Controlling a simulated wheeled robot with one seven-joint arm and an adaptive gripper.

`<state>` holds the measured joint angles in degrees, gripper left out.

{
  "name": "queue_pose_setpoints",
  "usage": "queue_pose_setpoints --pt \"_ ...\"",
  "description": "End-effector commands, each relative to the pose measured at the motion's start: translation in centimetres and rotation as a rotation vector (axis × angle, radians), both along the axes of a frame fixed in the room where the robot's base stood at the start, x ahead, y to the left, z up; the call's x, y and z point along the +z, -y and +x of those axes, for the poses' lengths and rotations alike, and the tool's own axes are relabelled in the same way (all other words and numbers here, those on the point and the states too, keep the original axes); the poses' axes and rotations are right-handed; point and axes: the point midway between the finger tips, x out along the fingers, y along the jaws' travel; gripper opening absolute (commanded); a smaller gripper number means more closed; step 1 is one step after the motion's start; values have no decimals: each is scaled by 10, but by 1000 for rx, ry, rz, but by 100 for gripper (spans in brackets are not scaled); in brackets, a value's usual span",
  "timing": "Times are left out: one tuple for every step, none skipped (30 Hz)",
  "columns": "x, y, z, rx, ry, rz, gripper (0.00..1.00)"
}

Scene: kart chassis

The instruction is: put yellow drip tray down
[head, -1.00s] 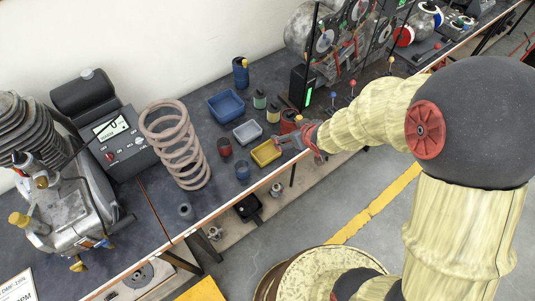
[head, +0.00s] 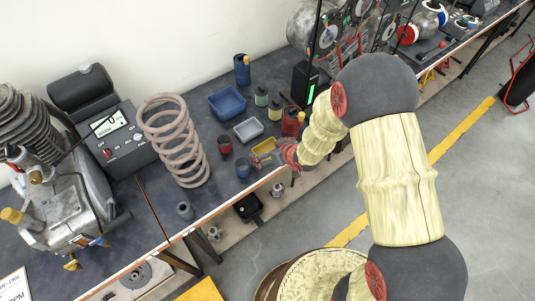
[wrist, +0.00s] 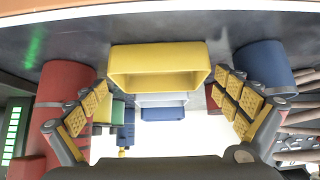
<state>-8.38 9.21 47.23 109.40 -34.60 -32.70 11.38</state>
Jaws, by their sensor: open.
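The yellow drip tray (head: 264,146) sits on the dark bench near its front edge, partly hidden by my gripper in the head view. In the wrist view the yellow tray (wrist: 160,60) is at upper centre, seen from its near side. My gripper (wrist: 161,88) is open, with one padded finger to each side of the tray and visible gaps between them. In the head view my gripper (head: 286,156) is at the tray's front right, by the bench edge.
A blue cup (head: 243,168) and a red cup (head: 225,145) stand left of the tray. A red can (head: 290,122) stands close on its right. A grey tray (head: 248,130) and a blue tray (head: 227,103) lie behind. The floor in front is open.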

Motion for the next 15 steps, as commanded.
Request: queue_pose_setpoints --pt "-6 -3 3 1 0 -1 100" --pt "-7 -3 5 1 0 -1 100" --pt "-7 -4 6 1 0 -1 100" --pt "-7 -4 6 -1 0 -1 100" --pt "-7 -4 6 -1 0 -1 100" --pt "-6 -4 6 -1 0 -1 100" --pt "-6 -4 6 -1 0 -1 100" --pt "-6 -4 6 -1 0 -1 100" --pt "-6 -4 6 -1 0 -1 99" --pt "-6 -4 6 -1 0 -1 98" --pt "-6 -4 6 -1 0 -1 96" --pt "-6 -4 6 -1 0 -1 94" --pt "-6 -4 6 -1 0 -1 92" --pt "-6 -4 6 -1 0 -1 90" --pt "-6 -4 6 -1 0 -1 88"
